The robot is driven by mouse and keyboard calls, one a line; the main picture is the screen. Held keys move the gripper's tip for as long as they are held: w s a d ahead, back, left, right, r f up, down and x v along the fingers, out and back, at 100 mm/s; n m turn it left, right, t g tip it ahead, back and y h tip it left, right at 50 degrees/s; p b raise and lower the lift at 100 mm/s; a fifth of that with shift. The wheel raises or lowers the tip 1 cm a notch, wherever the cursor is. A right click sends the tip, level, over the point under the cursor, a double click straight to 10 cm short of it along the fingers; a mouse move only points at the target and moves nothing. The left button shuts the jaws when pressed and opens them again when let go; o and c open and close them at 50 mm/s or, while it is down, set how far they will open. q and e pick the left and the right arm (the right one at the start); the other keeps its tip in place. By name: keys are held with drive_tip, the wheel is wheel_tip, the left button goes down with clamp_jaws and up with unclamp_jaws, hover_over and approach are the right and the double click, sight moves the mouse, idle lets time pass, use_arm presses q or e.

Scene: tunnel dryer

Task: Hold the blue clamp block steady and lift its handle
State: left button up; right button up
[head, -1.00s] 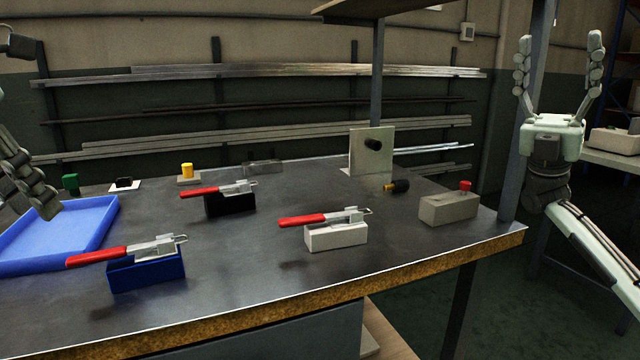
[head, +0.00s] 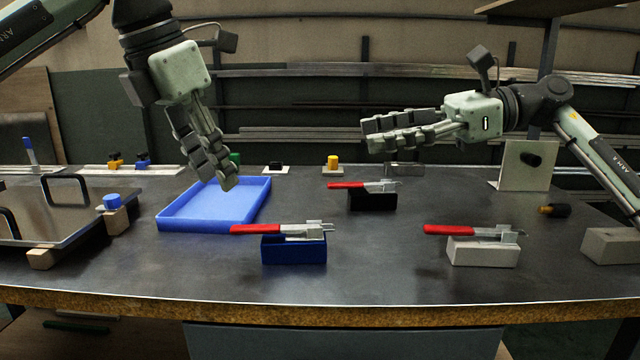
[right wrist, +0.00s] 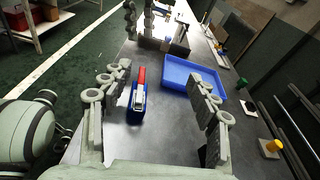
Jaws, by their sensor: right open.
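The blue clamp block (head: 294,250) sits on the table near the front edge, with a metal toggle clamp on top. Its red handle (head: 257,229) lies level and points left. In the right wrist view the block (right wrist: 136,101) and handle (right wrist: 141,76) appear between the two fingers, further off. My left gripper (head: 224,183) hangs fingers down over the blue tray, behind and left of the block; its finger gap is not clear. My right gripper (head: 368,134) is open and empty, above and behind the block, pointing left. Neither touches the block.
A black clamp block (head: 372,201) and a white clamp block (head: 484,252), both with red handles, stand nearby. The blue tray (head: 192,227) lies behind left. A metal tray with black handles (head: 62,233) is at the far left. The table around the blue block is clear.

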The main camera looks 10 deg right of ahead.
drive_tip(key=w+t+h, duration=0.4)
drive_tip(key=w+h, duration=0.3)
drive_tip(key=w, duration=0.1)
drive_tip(key=g+h, duration=0.7)
drive_tip(key=h, duration=0.1)
hover_over(317, 226)
drive_tip(key=f, duration=0.7)
drive_tip(key=shift+w+f, duration=0.15)
drive_tip(key=shift+w, duration=0.2)
drive_tip(key=shift+s+f, duration=0.15)
drive_tip(key=shift+s, duration=0.1)
drive_tip(key=shift+s+f, duration=0.1)
drive_tip(key=shift+f, duration=3.8)
drive_tip(key=shift+c, duration=0.6)
